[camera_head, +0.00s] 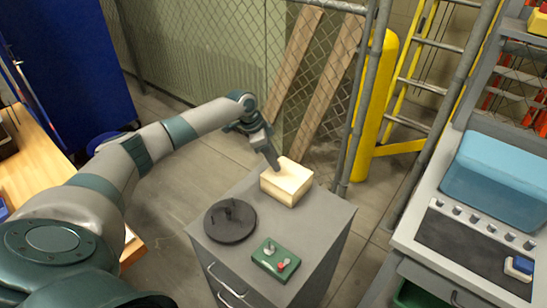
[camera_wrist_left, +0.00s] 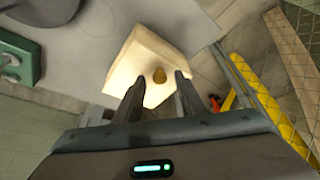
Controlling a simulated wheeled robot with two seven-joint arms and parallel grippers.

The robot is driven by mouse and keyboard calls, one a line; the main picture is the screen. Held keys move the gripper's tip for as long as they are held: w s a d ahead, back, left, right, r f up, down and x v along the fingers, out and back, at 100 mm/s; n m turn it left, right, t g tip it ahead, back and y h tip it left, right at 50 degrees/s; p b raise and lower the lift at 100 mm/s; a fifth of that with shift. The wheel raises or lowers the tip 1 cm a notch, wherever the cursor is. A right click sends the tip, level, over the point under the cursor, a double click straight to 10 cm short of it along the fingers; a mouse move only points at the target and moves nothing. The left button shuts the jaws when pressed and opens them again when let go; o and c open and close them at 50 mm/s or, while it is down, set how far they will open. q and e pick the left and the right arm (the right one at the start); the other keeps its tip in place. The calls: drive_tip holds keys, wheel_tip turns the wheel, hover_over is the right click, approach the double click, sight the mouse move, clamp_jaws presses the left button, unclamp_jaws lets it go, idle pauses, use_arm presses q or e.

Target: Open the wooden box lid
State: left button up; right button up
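The pale wooden box (camera_head: 290,185) sits closed on top of a grey drawer cabinet (camera_head: 318,226). It also shows in the left wrist view (camera_wrist_left: 150,48), with a small brown knob (camera_wrist_left: 159,75) on it. My left gripper (camera_head: 276,166) reaches down to the box from the upper left. In the left wrist view its two fingers (camera_wrist_left: 159,82) are apart, one on each side of the knob. I cannot tell whether they touch the knob or the box. My right gripper is in neither view.
A dark round plate with upright pegs (camera_head: 230,222) and a green block with small parts (camera_head: 275,259) share the cabinet top. A wire fence and a yellow post (camera_head: 372,110) stand behind. A workbench with a blue bin (camera_head: 495,180) is at the right.

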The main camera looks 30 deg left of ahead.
use_arm(q)
drive_tip(key=shift+c, duration=0.2)
clamp_jaws()
drive_tip(key=shift+d, duration=0.1)
drive_tip(key=shift+d, duration=0.25)
drive_tip(key=p, duration=0.6)
hover_over(302, 184)
drive_tip(key=shift+a+r, duration=0.15)
drive_tip(key=shift+a, duration=0.25)
drive_tip(key=shift+d, duration=0.45)
drive_tip(key=shift+o, duration=0.2)
unclamp_jaws()
